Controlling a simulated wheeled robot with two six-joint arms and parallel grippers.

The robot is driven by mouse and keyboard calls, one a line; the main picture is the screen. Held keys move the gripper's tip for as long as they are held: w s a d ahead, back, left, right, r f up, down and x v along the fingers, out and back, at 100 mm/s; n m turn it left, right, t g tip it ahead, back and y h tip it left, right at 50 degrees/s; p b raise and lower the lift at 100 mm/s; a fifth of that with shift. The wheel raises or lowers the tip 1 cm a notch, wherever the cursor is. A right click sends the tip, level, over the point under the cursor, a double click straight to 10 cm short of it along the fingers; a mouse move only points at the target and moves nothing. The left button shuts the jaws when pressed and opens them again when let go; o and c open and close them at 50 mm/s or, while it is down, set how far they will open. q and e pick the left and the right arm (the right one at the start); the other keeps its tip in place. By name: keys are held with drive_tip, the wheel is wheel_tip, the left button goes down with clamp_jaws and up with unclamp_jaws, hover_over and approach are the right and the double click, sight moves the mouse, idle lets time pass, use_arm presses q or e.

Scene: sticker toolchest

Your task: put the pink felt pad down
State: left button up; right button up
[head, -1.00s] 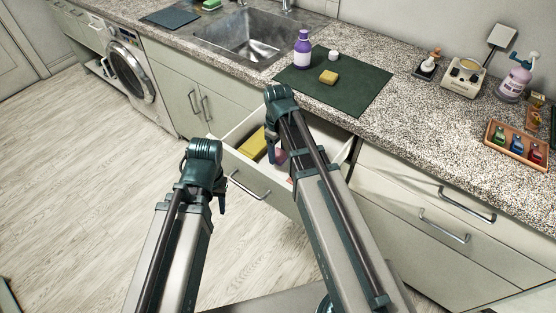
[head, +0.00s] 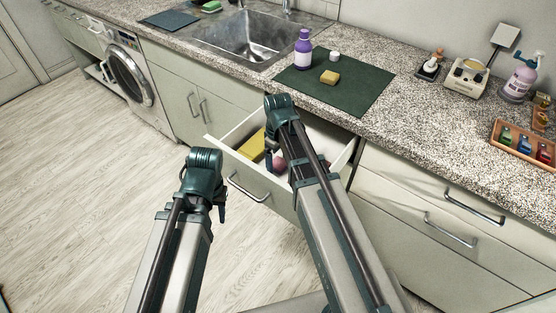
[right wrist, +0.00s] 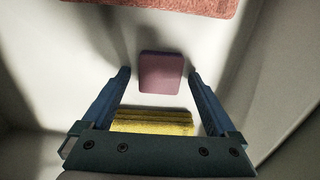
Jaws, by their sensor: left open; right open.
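The pink felt pad (right wrist: 161,72) lies flat on the pale drawer floor in the right wrist view. It is between the tips of my right gripper (right wrist: 158,75), whose fingers stand apart with a gap on each side of the pad. In the head view, the right gripper (head: 271,158) reaches down into the open drawer (head: 228,160), and a pink shape (head: 279,163) shows beside it. My left gripper (head: 222,206) hangs in front of the drawer, left of it, with its fingers mostly hidden by the wrist.
A yellow block (head: 252,146) lies in the drawer's left part; yellow also shows below the pad in the wrist view (right wrist: 152,122). A reddish item (right wrist: 165,4) lies at the wrist view's top edge. A dark green mat (head: 350,95) with a purple bottle (head: 303,50) and sponge (head: 330,77) is above.

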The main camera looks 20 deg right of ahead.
sight(278, 162)
drive_tip(key=shift+r, duration=0.15)
wheel_tip(278, 162, up, 12)
drive_tip(key=p, duration=1.2)
drive_tip(key=shift+r+p, duration=0.1)
drive_tip(key=shift+p, duration=0.2)
